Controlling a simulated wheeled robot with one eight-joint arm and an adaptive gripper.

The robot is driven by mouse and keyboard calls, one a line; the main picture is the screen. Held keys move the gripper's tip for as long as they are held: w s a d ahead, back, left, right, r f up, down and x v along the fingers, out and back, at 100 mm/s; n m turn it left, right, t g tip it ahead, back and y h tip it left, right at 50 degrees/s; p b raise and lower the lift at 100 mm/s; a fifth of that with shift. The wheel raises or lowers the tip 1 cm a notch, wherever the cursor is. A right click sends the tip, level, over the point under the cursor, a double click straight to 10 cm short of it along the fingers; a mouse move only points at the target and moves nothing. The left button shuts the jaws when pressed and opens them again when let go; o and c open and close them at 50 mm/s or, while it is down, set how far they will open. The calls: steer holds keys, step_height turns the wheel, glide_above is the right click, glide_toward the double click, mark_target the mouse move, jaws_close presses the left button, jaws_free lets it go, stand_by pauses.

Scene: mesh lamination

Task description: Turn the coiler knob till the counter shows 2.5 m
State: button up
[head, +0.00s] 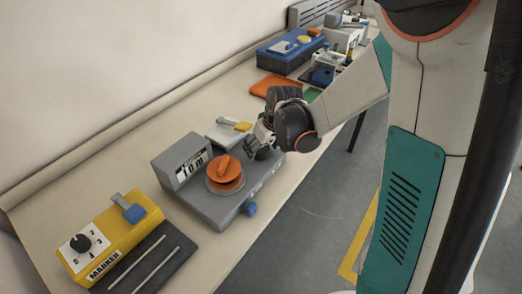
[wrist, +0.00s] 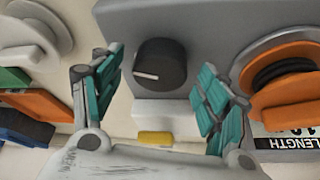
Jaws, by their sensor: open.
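The grey coiler (head: 215,207) stands on the bench with an orange reel (head: 225,170) on top. Its counter (head: 191,165) seems to read 1.0 m, though the digits are small. In the wrist view, a round black knob (wrist: 160,65) with a white pointer line sits on the coiler's grey top. My gripper (head: 259,145) is over the coiler's far right end and hides most of the knob in the head view. In the wrist view my gripper (wrist: 163,72) has its teal-padded fingers spread either side of the knob, with gaps visible.
A yellow marker box (head: 104,235) with a dial stands at the near left. A white block with a yellow tab (head: 242,126) lies behind my gripper. A blue machine (head: 283,55) stands farther back.

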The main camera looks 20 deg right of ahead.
steer(key=shift+w+f, duration=0.15)
steer(key=shift+f, duration=0.3)
steer(key=c, duration=1.1)
steer(key=shift+o, duration=0.2)
steer(key=shift+a+m, duration=0.1)
steer(key=shift+m, duration=0.3)
steer(key=m+h, duration=0.2)
steer(key=m, duration=0.2)
steer(key=shift+a+m, duration=0.15)
steer(key=shift+m, duration=0.25)
steer(key=m+h, duration=0.1)
steer(key=m, duration=0.1)
steer(key=m+h, duration=0.1)
steer(key=m, duration=0.1)
steer(key=shift+w+m+g, duration=0.1)
steer(key=shift+m+g, duration=0.2)
steer(key=shift+m, duration=0.1)
